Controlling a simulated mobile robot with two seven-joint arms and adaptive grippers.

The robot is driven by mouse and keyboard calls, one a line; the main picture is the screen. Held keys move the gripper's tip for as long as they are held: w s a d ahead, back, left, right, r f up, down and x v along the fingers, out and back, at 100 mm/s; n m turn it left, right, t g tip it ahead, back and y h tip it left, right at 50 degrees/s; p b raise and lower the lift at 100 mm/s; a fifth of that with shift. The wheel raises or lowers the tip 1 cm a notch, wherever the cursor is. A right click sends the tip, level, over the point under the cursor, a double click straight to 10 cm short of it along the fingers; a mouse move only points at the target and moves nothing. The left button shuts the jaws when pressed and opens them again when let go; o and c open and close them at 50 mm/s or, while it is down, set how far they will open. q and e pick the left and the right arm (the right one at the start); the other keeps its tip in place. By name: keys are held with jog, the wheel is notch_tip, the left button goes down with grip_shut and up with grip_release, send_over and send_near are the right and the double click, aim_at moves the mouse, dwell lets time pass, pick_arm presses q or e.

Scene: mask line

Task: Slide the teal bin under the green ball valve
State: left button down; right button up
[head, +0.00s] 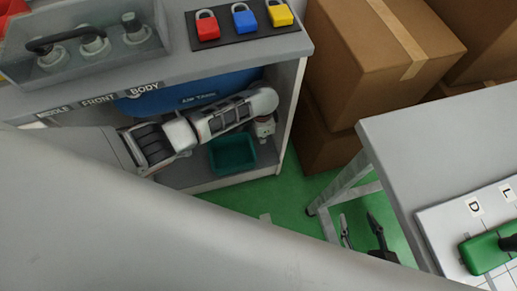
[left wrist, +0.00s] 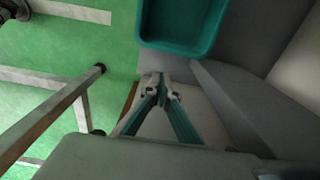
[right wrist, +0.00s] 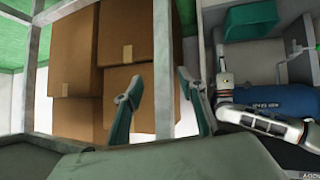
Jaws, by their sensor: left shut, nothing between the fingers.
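The teal bin (head: 232,153) sits on the cabinet's low shelf, in front of the blue air tank. It also shows at the top of the left wrist view (left wrist: 182,30) and of the right wrist view (right wrist: 250,22). My left arm reaches across the tank; my left gripper (head: 264,132) points down just right of the bin. In the left wrist view its fingers (left wrist: 160,80) are together and empty, apparently apart from the bin. A green part, probably the valve handle (right wrist: 298,48), shows beside the bin; the valve is hidden in the head view. My right gripper (head: 361,228) is open and empty.
The cabinet's side panel (head: 292,115) stands close right of my left gripper. Cardboard boxes (head: 380,50) are stacked beyond it. A grey table (head: 430,130) stands at the right, its legs near my right gripper. Padlocks and a clear box are on the cabinet top.

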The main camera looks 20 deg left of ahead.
pick_arm(q)
jog(key=b, duration=0.5)
send_over(260, 155)
notch_tip(260, 155, down, 9)
jog(key=shift+s, duration=0.1)
notch_tip(260, 155, down, 4)
jog(key=shift+r+b, duration=0.1)
jog(key=shift+b, duration=0.8)
jog(key=shift+w+a+r, duration=0.25)
jog(key=shift+a+r, duration=0.1)
jog(key=shift+s+a+r+p, duration=0.15)
jog(key=shift+a+r+p, duration=0.15)
jog(key=shift+a+p, duration=0.05)
jog(key=shift+s+f, duration=0.1)
pick_arm(e)
jog(key=w+a+r+m+t+y, duration=0.1)
jog(key=w+a+r, duration=0.1)
jog(key=a, duration=0.3)
jog(key=shift+w+a+r+m+y, duration=0.15)
jog(key=shift+r+m+y, duration=0.15)
jog(key=shift+r, duration=0.2)
